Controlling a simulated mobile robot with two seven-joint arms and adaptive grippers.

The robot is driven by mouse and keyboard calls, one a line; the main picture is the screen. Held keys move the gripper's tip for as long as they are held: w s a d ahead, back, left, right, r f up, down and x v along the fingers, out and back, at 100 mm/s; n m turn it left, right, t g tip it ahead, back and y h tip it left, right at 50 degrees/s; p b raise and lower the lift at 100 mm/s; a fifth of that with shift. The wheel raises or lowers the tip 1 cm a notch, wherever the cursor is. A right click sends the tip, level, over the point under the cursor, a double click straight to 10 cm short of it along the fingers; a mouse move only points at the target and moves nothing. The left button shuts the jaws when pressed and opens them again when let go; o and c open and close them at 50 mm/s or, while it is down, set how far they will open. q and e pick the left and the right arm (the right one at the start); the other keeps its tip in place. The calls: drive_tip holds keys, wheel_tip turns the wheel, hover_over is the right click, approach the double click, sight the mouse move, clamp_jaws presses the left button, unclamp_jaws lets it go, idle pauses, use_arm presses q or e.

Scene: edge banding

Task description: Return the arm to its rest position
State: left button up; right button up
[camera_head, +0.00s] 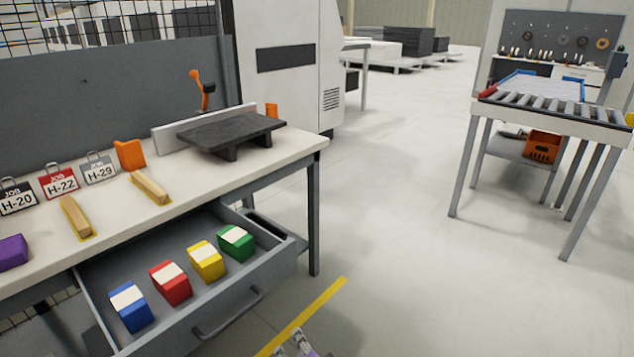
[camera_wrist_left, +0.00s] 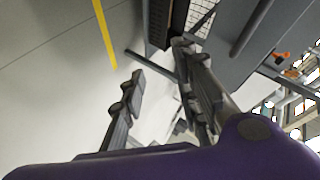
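The tip of my left gripper (camera_head: 296,346) just shows at the bottom edge of the head view, above the floor and to the right of the open drawer. In the left wrist view my left gripper (camera_wrist_left: 160,66) has its two fingers spread apart, with nothing between them. It is clear of the bench and the drawer. The rest of the left arm is out of the head view. My right gripper is in neither view.
An open drawer (camera_head: 209,325) holds blue, red, yellow and green blocks. The workbench (camera_head: 220,180) carries job tags, wooden strips, a purple block (camera_head: 13,252) and a dark platform (camera_head: 230,131). A roller table (camera_head: 545,115) stands right; the floor between is clear.

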use_arm(q)
drive_tip(key=s+a+f+n+g+h, duration=0.1)
drive_tip(key=s+a+f+n+h, duration=0.3)
drive_tip(key=s+f, duration=0.7)
drive_tip(key=s+a+f+n+g, duration=0.1)
drive_tip(key=s+a, duration=0.3)
drive_tip(key=s, duration=0.5)
drive_tip(key=s+a+f+n+g, duration=0.1)
drive_tip(key=s+a, duration=0.3)
drive_tip(key=s, duration=0.5)
drive_tip(key=s+a+f+n+g, duration=0.1)
drive_tip(key=s+a, duration=0.3)
drive_tip(key=s, duration=0.6)
drive_tip(key=w+r+t+h+p, duration=0.1)
drive_tip(key=w+r+p, duration=0.2)
drive_tip(key=r+p, duration=1.1)
drive_tip(key=shift+w+d, duration=0.35)
drive_tip(key=shift+d, duration=0.05)
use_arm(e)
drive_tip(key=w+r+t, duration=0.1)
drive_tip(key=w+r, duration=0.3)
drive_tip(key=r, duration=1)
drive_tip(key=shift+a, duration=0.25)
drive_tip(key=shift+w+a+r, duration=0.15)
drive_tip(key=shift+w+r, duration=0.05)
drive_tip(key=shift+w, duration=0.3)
